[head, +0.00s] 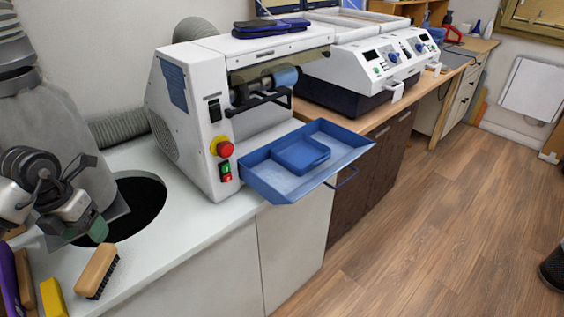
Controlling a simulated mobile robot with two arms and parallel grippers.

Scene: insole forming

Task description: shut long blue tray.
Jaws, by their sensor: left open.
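The long blue tray (345,150) sticks out of the front of a white machine (200,110), over the counter's edge. A smaller, darker blue tray or box (301,154) sits inside it. My left gripper (97,196) is at the left, above the white counter near a round black opening, well left of the tray. It is open, with nothing seen between its fingers. My right gripper does not show.
A red button (224,149) sits on the machine beside the tray. A wooden brush (96,271) and a yellow block (53,298) lie at the counter's front left. A second white machine (370,65) stands behind. The wooden floor (440,220) before the tray is clear.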

